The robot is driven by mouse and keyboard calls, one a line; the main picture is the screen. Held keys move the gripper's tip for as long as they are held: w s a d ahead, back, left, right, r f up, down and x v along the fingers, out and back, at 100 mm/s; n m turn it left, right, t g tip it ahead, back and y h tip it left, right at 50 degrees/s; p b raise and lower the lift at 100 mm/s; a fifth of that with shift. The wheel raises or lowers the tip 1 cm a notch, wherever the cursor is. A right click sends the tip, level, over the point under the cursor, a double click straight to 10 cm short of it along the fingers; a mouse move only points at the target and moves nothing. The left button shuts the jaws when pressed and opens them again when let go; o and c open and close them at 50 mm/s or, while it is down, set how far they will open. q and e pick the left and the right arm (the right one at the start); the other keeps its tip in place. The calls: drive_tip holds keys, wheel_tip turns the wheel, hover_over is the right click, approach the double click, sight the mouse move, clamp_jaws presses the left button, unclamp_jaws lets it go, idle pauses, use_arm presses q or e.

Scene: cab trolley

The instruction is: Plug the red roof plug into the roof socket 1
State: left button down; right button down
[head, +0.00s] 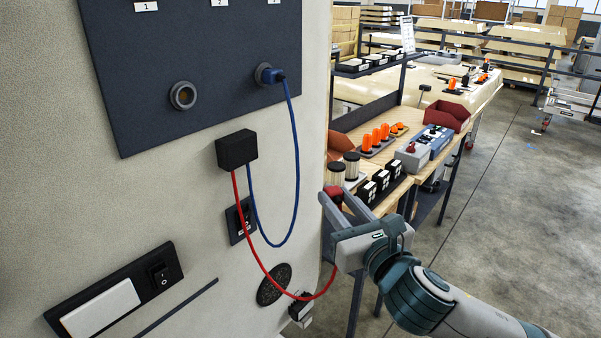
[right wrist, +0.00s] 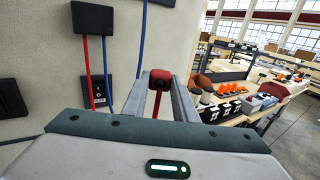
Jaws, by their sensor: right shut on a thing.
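The red roof plug (head: 334,192) is between the fingers of my right gripper (head: 341,200), which is shut on it. The plug also shows between the fingers in the right wrist view (right wrist: 160,88). Its red cable (head: 264,265) hangs in a loop from a black box (head: 237,149) on the wall. A dark panel (head: 200,45) carries labels 1, 2 and 3 at its top. An empty round socket (head: 183,95) sits below and right of label 1 (head: 145,6); which label it belongs to is not certain. The gripper is apart from the panel, lower right. My left gripper is not in view.
A blue plug (head: 272,76) sits in the panel's right socket, its blue cable (head: 295,200) looping to the black box. A switch plate (head: 241,220) and a black strip with a white panel (head: 100,310) are on the wall. A workbench (head: 400,190) with parts stands right, behind my gripper.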

drive_tip(key=s+d+f+m+h+b, duration=0.1)
drive_tip(key=s+d+f+m+h, duration=0.1)
drive_tip(key=d+f, duration=0.6)
drive_tip(key=s+d+f+m+t+h+b, duration=0.1)
drive_tip(key=s+d+f+h, duration=0.3)
drive_tip(key=d+f, duration=0.4)
drive_tip(key=shift+f+m+t+h+b, duration=0.3)
drive_tip(key=shift+f+m+h+b, duration=0.2)
drive_tip(key=shift+m+h, duration=0.3)
